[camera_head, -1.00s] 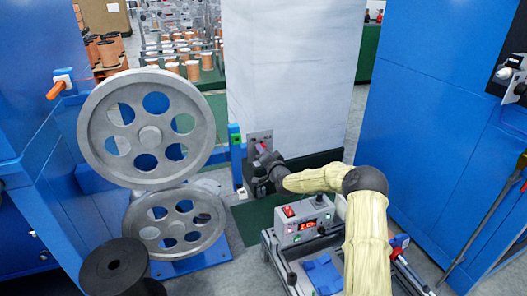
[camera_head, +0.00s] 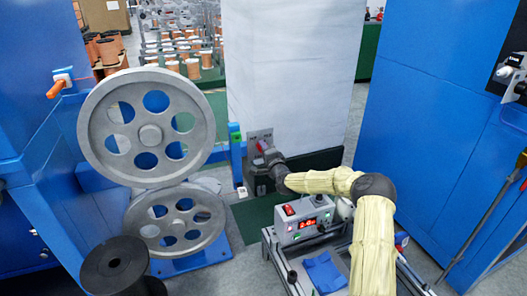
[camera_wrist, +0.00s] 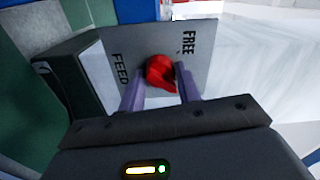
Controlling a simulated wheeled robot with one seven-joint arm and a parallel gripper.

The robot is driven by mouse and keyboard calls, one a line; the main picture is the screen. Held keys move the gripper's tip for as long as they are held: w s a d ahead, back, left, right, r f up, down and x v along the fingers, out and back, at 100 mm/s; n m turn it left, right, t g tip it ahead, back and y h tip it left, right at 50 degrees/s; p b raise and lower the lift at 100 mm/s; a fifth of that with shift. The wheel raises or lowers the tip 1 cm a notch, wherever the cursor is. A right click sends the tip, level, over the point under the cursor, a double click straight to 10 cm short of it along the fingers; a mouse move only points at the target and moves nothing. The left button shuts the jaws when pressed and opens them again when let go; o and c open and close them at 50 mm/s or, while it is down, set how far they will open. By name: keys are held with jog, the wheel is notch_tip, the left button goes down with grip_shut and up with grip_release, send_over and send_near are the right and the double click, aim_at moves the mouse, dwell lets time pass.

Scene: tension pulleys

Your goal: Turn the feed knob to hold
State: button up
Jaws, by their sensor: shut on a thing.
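The feed knob (camera_wrist: 161,73) is red and sits on a grey plate (camera_wrist: 201,57) in the wrist view. The plate carries the word FEED at the knob's left and FREE at its upper right; no HOLD mark is readable. My gripper (camera_wrist: 160,84) is shut on the knob, with one purple-grey finger on each side. The knob's exact pointing is hard to tell. In the head view the plate (camera_head: 262,134) stands upright at the end of a blue bracket, and my gripper (camera_head: 262,149) reaches it, with a small red spot between the fingers.
Two large grey pulleys (camera_head: 91,133) stand left of the plate, with a black spool (camera_head: 113,264) below. A control box (camera_head: 291,231) with a red switch and display is on a cart beneath my arm. A white panel (camera_head: 290,70) rises behind; a blue cabinet (camera_head: 440,130) stands right.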

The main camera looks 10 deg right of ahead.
jog(key=shift+d, duration=0.1)
jog(key=o, duration=1)
jog(key=shift+c, duration=0.2)
jog(key=s+d+p, duration=0.3)
jog(key=s+p, duration=0.1)
jog(key=s, duration=1.3)
jog(key=shift+d+p, duration=0.15)
jog(key=shift+p, duration=0.25)
jog(key=shift+s, duration=0.1)
